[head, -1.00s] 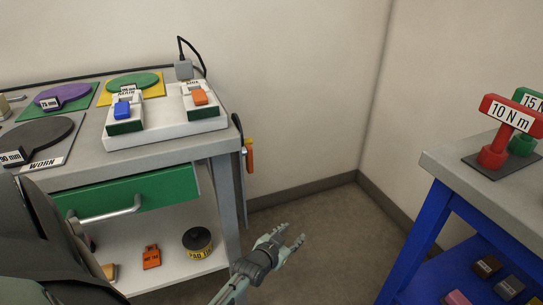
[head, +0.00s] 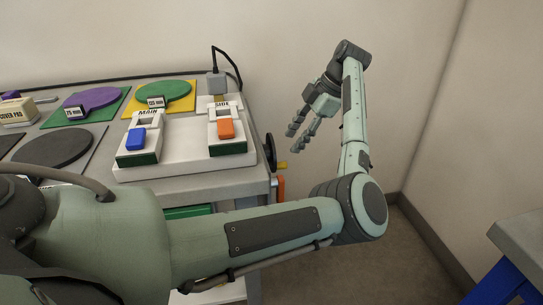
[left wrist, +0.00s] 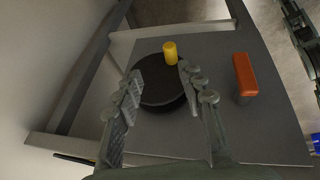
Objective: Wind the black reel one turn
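The black reel (head: 270,152) is on the right end of the grey cart, seen nearly edge-on in the head view. Its yellow crank knob (head: 282,165) sticks out to the right. In the left wrist view the reel (left wrist: 160,98) is a black disc on a grey panel, with the yellow knob (left wrist: 170,53) near its rim. My left gripper (head: 293,141) is open and empty, to the right of and above the reel, fingers pointing down and left. In the left wrist view its fingers (left wrist: 160,77) spread in front of the disc, apart from the knob. My right gripper is not seen.
An orange handle (left wrist: 245,75) stands out from the panel beside the reel. On the cart top, a white base (head: 185,163) carries the blue (head: 136,139) and orange (head: 226,128) switches. A blue-legged table (head: 520,245) stands at lower right. The wall is behind.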

